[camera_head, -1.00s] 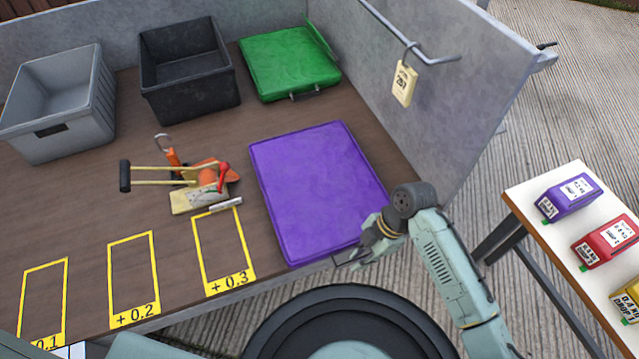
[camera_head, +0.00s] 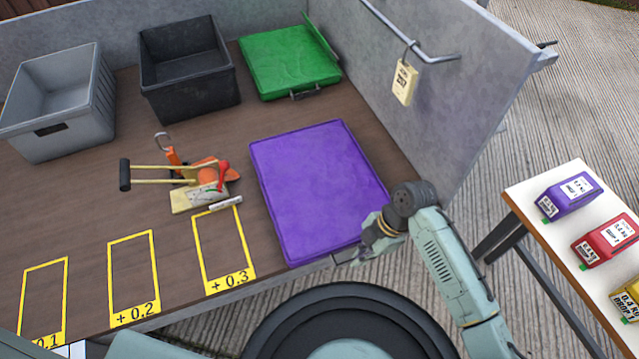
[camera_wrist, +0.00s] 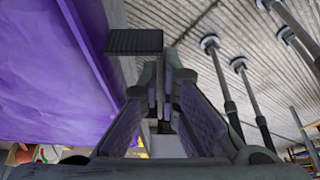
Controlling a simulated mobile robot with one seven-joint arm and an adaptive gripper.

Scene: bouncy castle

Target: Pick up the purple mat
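The purple mat (camera_head: 315,190) lies flat on the right part of the brown table, its near edge at the table's front edge. In the wrist view the mat (camera_wrist: 45,80) fills the left side. My gripper (camera_head: 352,258) is at the mat's near right edge, low beside the table front. In the wrist view my gripper (camera_wrist: 162,95) has its fingers close together, beside a dark ribbed block (camera_wrist: 135,41) at the mat's edge that looks like a handle. The fingers appear shut on this handle part, though the contact itself is partly hidden.
A green mat (camera_head: 290,65) lies behind, with grey (camera_head: 58,100) and black (camera_head: 188,75) crates to its left. Tools (camera_head: 195,185) lie left of the purple mat. A grey side wall (camera_head: 455,90) stands on the right. A white table (camera_head: 560,235) with boxes is farther right.

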